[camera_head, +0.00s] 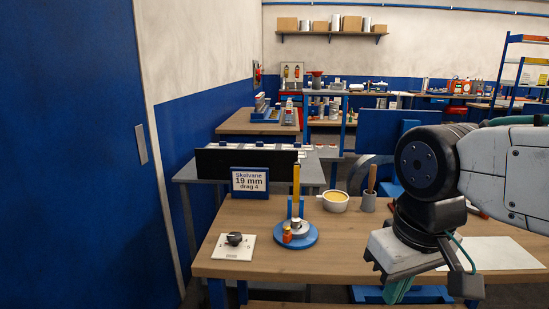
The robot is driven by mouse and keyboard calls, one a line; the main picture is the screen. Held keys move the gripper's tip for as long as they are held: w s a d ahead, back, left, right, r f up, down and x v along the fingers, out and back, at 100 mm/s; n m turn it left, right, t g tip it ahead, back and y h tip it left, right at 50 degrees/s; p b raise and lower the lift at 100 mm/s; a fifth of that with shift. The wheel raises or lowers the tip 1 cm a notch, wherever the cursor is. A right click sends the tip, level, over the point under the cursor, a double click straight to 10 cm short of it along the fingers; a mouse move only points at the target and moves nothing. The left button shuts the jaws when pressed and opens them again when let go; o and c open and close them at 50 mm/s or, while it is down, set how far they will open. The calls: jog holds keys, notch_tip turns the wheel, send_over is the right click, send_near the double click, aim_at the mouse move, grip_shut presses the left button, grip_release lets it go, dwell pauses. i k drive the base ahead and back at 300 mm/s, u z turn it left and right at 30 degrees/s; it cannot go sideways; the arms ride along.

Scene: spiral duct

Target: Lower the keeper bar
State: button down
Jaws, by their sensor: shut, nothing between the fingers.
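A yellow bar (296,183), which looks like the keeper bar, stands upright on a round blue base (310,238) on the wooden bench. Its lower end is between two small blue posts. A grey metal round part (298,224) and a small orange piece (287,235) sit on the base in front of it. My gripper (398,291) is at the lower right, pointing down, shut and empty. It is well to the right of the bar and apart from it. Its fingers are only partly visible.
A white plate with a black knob (234,240) lies left of the base. A sign (249,182) stands behind. A yellow-filled bowl (335,201) and a grey cup with a wooden handle (368,201) stand between base and arm. The bench front (330,268) is clear.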

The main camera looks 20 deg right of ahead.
aim_at(296, 166)
jog(key=i, duration=0.95)
jog(key=z, duration=0.3)
